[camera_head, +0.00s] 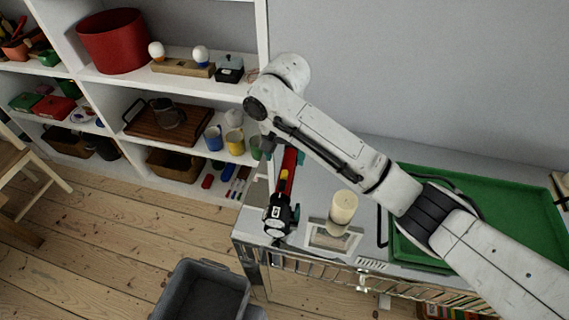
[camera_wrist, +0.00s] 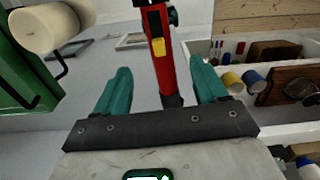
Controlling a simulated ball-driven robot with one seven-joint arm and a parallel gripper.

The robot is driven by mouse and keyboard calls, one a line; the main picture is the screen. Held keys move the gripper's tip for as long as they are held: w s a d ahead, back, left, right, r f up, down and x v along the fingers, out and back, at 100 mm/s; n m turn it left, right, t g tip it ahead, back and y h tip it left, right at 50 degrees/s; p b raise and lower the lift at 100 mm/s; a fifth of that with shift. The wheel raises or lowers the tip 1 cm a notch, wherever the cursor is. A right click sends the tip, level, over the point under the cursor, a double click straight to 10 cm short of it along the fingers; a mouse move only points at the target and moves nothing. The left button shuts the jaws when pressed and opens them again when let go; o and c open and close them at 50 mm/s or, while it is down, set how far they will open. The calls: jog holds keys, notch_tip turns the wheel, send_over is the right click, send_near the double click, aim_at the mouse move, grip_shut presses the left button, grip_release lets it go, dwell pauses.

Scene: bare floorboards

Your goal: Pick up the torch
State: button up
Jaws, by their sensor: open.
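The torch (camera_head: 284,190) is red with a yellow switch and a black head. It is at the left end of the grey cabinet top, its head toward the front edge. In the wrist view the red handle of the torch (camera_wrist: 164,62) reaches in between the two teal fingers. My gripper (camera_wrist: 160,66) is open, with a finger on each side of the handle and visible gaps between. In the head view my gripper (camera_head: 285,157) is partly hidden behind my arm, at the handle end of the torch.
A cream candle (camera_head: 344,207) and a flat picture frame (camera_head: 331,236) are right of the torch. A green tray (camera_head: 500,205) with dark handles is farther right. White shelves (camera_head: 185,92) stand at the left, and a grey bin (camera_head: 203,292) is on the floor.

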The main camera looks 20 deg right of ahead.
aim_at(285, 170)
jog(key=shift+f, duration=4.4)
jog(key=c, duration=1.3)
